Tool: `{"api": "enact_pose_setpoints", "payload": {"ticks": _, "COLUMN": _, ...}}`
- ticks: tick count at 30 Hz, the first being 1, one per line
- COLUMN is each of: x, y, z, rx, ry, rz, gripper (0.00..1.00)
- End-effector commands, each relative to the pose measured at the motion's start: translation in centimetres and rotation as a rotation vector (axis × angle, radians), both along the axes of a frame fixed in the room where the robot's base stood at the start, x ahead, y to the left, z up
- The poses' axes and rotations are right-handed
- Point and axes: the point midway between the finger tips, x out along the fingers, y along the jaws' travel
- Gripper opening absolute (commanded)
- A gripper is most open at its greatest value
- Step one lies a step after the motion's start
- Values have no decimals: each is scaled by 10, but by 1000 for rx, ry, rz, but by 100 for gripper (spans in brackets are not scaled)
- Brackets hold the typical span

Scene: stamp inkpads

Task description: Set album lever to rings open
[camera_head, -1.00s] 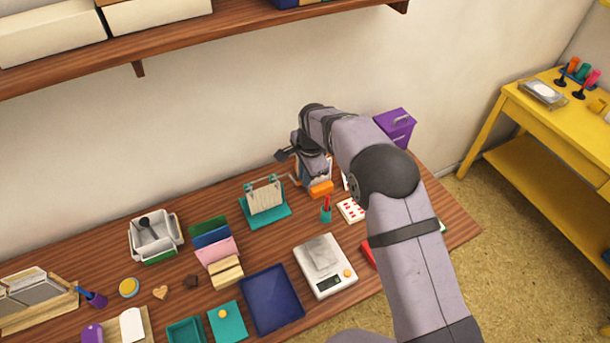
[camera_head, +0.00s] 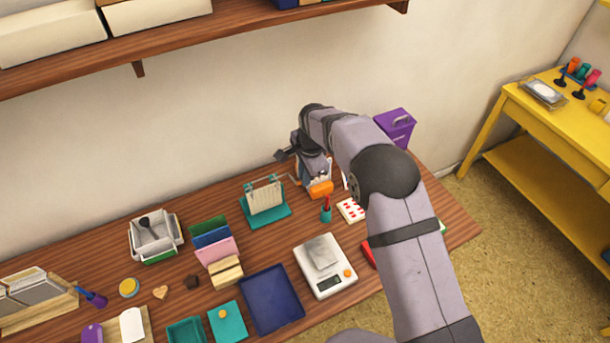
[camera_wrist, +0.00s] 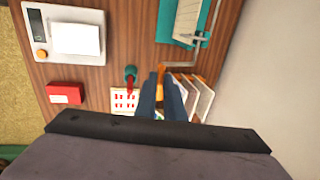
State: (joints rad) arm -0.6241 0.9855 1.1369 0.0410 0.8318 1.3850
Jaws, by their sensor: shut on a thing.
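The album (camera_head: 270,213) is a teal base with cream pages and small ring posts on top. It also shows at the top of the wrist view (camera_wrist: 166,28). Its lever is a bent grey rod (camera_wrist: 216,25) at the album's side, running to an orange grip (camera_wrist: 160,68). My gripper (camera_wrist: 161,78) is shut on the lever's orange grip, between its two dark fingers. In the head view my wrist and arm cover part of this area. Whether the rings are open or shut is too small to tell.
A teal-and-red stamp (camera_head: 326,212) and a card with red marks (camera_head: 350,209) stand close to my gripper. Upright framed panels (camera_wrist: 200,95) are right beside my fingers in the wrist view. A white scale (camera_head: 327,283) is in front. The wall is close behind.

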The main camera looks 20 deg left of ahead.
Motion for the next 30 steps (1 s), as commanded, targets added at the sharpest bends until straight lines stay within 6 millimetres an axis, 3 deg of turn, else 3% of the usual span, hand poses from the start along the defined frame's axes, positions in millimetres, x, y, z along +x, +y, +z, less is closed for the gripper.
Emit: {"api": "enact_pose_setpoints", "payload": {"ticks": 30, "x": 12, "y": 12, "z": 15, "rx": 7, "ry": -9, "rz": 1, "gripper": 0}}
